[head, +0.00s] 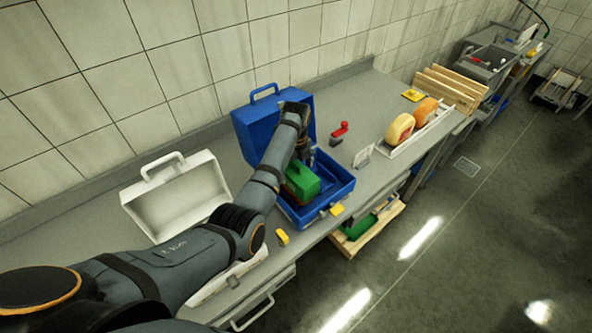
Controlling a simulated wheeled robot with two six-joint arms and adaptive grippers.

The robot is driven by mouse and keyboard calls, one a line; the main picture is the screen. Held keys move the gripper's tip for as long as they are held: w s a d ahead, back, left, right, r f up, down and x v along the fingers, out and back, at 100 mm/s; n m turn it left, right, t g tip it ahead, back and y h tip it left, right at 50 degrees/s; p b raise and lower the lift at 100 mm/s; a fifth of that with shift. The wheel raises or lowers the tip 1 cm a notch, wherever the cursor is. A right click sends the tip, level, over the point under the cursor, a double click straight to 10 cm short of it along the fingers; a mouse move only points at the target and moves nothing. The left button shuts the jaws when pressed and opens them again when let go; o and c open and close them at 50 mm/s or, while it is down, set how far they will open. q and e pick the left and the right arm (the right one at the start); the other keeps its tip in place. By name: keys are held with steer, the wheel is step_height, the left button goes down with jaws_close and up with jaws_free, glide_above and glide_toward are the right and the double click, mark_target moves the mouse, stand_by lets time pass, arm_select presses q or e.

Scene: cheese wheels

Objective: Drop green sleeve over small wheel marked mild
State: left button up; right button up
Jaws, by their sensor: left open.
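A green block-like piece (302,184), possibly the green sleeve, sits inside the open blue case (340,192) on the counter. My left gripper (304,158) hangs over the blue case, just above and behind the green piece; it is open, and its fingertips are partly hidden by my arm. I cannot tell if they touch it. A yellow wheel (400,128) and an orange wheel (425,111) stand upright in a white tray (408,143) farther right. No "mild" marking is legible. My right gripper is out of view.
An open white case (168,205) lies left, partly behind my arm. A red-topped item (340,130) and a small white card (362,157) stand between the blue case and the tray. A wooden rack (450,88) is beyond the wheels. Another green item (362,227) sits below the counter.

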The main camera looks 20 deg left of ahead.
arm_select(q)
steer(key=shift+r, duration=0.1)
step_height(320, 180, up, 7)
steer(key=shift+r, duration=0.15)
stand_by(0.3)
